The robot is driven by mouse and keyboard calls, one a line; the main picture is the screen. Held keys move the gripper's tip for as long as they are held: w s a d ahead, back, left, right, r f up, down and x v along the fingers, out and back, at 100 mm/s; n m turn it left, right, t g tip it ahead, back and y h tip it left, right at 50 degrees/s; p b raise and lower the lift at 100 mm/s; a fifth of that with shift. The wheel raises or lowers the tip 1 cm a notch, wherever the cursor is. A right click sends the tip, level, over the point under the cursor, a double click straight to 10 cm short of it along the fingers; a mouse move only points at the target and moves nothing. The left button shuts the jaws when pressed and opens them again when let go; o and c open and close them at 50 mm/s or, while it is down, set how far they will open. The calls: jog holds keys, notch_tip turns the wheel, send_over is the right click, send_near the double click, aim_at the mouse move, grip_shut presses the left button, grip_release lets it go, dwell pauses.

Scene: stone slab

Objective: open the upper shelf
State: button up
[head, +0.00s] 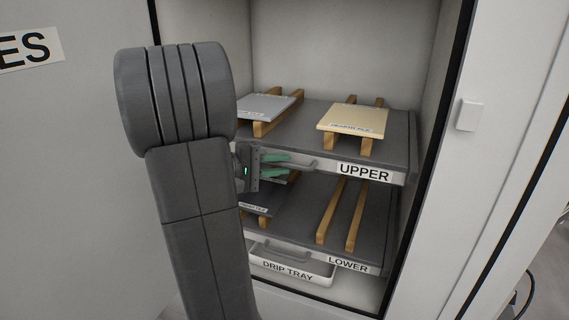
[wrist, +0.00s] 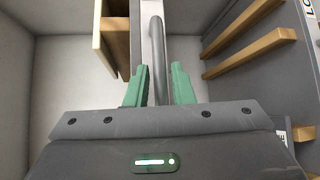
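The upper shelf (head: 318,120) is a dark grey board with a pale front strip marked "UPPER", inside the open cabinet. Its grey bar handle (head: 302,166) is on the front strip, left of the label. My gripper (head: 289,164) has green fingers and is at the handle's left part. In the wrist view, the handle (wrist: 157,45) runs down between the two fingertips (wrist: 160,67). The fingers stand apart, with a visible gap on the handle's right side. Whether either finger touches the handle cannot be told.
A cream tile (head: 353,120) and a grey tile (head: 265,106) lie on wooden bars on the upper shelf. Below are the lower shelf (head: 290,225) with wooden bars and a white drip tray (head: 290,268). The cabinet's right side wall (head: 425,100) stands close to the shelves.

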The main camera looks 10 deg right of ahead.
jog(key=shift+x, duration=0.9)
grip_shut()
jog(key=shift+s+a+f, duration=0.1)
